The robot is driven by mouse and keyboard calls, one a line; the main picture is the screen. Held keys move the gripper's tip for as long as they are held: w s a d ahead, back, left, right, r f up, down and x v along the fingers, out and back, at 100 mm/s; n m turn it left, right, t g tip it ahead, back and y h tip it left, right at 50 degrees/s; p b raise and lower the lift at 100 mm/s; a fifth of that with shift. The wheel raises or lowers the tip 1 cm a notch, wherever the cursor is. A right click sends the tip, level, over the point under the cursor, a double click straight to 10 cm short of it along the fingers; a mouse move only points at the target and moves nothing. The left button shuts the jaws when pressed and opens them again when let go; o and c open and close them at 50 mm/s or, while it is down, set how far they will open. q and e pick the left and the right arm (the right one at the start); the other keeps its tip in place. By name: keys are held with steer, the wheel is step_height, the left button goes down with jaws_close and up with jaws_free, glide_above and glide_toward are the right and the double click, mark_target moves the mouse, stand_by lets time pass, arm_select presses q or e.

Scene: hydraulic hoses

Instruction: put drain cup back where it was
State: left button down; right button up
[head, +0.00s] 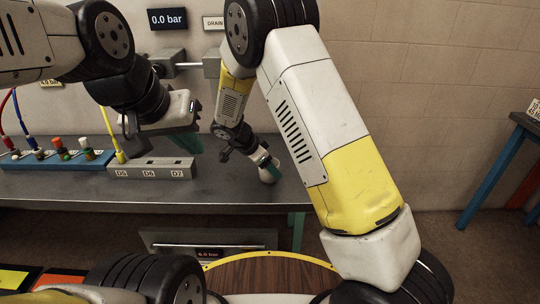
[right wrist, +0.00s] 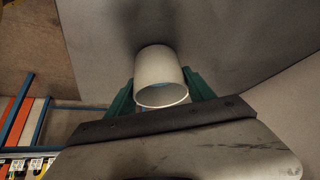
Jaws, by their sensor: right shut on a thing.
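The drain cup is a small white cup (right wrist: 160,68) with its open rim toward the camera in the right wrist view. My right gripper (right wrist: 160,92) is shut on it, a green finger on each side. In the head view the cup (head: 267,175) is partly hidden by the right gripper (head: 268,164), at the right part of the grey bench (head: 230,190). I cannot tell whether the cup touches the bench. My left gripper (head: 188,142) is above the bench behind the grey block; its fingertips are partly hidden, so its opening is unclear.
A grey block (head: 150,169) marked D5, D6, D7 has a yellow hose (head: 112,140) at its left end. A blue manifold (head: 50,160) with coloured fittings stands further left. Wall boxes (head: 170,62) and a 0.0 bar display (head: 167,19) are behind. A blue-legged table (head: 495,170) is at right.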

steer(key=shift+f, duration=0.15)
steer(key=o, duration=1.5)
